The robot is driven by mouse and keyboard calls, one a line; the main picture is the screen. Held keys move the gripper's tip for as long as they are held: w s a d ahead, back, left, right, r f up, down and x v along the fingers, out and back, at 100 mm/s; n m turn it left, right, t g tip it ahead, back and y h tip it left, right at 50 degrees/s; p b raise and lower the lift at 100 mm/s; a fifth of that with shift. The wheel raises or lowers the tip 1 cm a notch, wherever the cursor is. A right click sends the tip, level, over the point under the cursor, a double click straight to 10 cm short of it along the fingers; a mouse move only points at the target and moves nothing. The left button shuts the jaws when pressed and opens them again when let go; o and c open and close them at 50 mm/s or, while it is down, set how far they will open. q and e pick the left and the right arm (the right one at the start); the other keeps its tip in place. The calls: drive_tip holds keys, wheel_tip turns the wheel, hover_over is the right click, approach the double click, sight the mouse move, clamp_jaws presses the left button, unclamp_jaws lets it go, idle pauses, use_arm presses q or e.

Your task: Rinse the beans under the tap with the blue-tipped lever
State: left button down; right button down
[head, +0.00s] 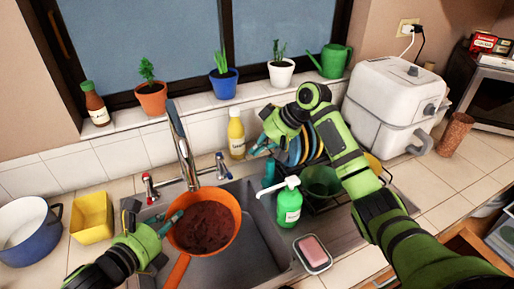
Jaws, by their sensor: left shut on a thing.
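An orange strainer (238,214) with dark reddish-brown beans (205,228) in it is over the left part of the sink, its handle toward me. My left gripper (172,222) is shut on the strainer at its left rim. The metal tap (181,145) rises behind the strainer. Its blue-tipped lever (220,160) is on the right and its red-tipped lever (148,182) on the left. I see no water stream. My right gripper (262,149) is up and right of the blue-tipped lever, near the yellow bottle (236,138), apart from the lever; its finger opening is unclear.
A green soap dispenser (289,207) and a pink soap dish (314,252) stand at the sink's right. A dish rack (340,192) with plates is partly behind my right arm. A yellow container (92,217) and blue pot (32,232) stand left. Potted plants line the sill.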

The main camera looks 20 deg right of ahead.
sight(170, 241)
use_arm(q)
drive_tip(key=shift+s+a+r+p, duration=0.15)
drive_tip(key=shift+s+a, duration=0.15)
drive_tip(key=shift+s, duration=0.4)
drive_tip(key=shift+s+a+p, duration=0.15)
drive_tip(key=shift+s+a, duration=0.1)
drive_tip(key=shift+s, duration=0.45)
drive_tip(key=shift+s+a+p, duration=0.1)
drive_tip(key=shift+s+a, duration=0.15)
drive_tip(key=shift+s, duration=0.4)
drive_tip(key=shift+s+a+p, duration=0.1)
drive_tip(key=shift+s+a, duration=0.15)
drive_tip(key=shift+s, duration=0.35)
drive_tip(key=shift+s+a+p, duration=0.1)
drive_tip(key=shift+s+a, duration=0.15)
drive_tip(key=shift+s, duration=0.4)
drive_tip(key=shift+s+a+r+p, duration=0.1)
drive_tip(key=shift+s+r+p, duration=0.15)
drive_tip(key=shift+r+p, duration=0.15)
drive_tip(key=s+r+p, duration=0.1)
drive_tip(key=s+a+r+p, duration=0.1)
drive_tip(key=s+r+p, duration=0.1)
drive_tip(key=s, duration=0.1)
drive_tip(key=shift+s+a+r, duration=0.1)
drive_tip(key=shift+a, duration=0.25)
